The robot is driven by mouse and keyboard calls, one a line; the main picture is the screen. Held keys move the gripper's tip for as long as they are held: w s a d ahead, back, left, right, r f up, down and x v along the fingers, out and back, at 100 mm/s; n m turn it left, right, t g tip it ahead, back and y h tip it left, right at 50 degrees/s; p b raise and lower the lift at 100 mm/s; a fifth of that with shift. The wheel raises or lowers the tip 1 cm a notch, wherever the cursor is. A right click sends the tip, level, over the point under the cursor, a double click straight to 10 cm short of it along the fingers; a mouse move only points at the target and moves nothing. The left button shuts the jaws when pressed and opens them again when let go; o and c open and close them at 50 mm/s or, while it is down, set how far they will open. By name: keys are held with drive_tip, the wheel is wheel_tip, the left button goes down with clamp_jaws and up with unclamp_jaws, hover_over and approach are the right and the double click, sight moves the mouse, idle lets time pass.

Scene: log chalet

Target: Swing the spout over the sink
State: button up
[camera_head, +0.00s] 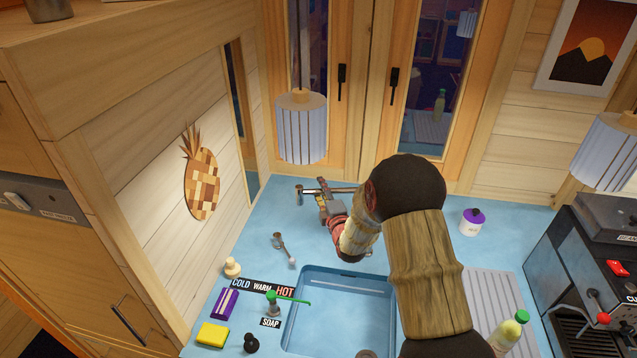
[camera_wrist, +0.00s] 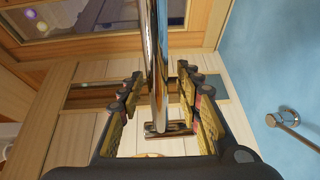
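The chrome spout (camera_head: 343,190) lies along the back of the counter, in front of the window and behind the sink (camera_head: 338,274). It runs left to right in the head view, its body at the left, and does not overlap the basin there. My gripper (camera_head: 323,193) is at the spout, partly hiding its middle. In the wrist view, the spout (camera_wrist: 158,70) passes between the fingers of my gripper (camera_wrist: 163,95), with a gap on each side. The fingers are open. A separate chrome lever (camera_head: 284,248) stands left of the sink, also in the wrist view (camera_wrist: 287,118).
A green-spouted soap dispenser (camera_head: 273,303), a purple box (camera_head: 225,303) and a yellow sponge (camera_head: 213,334) sit left of the sink. A purple-lidded jar (camera_head: 472,221) stands right of my arm. A bottle (camera_head: 508,332) and coffee machine (camera_head: 600,270) are at the right.

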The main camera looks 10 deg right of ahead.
drive_tip(key=w, duration=0.3)
drive_tip(key=shift+a, duration=0.15)
drive_tip(key=shift+c, duration=0.5)
drive_tip(key=c, duration=0.7)
clamp_jaws()
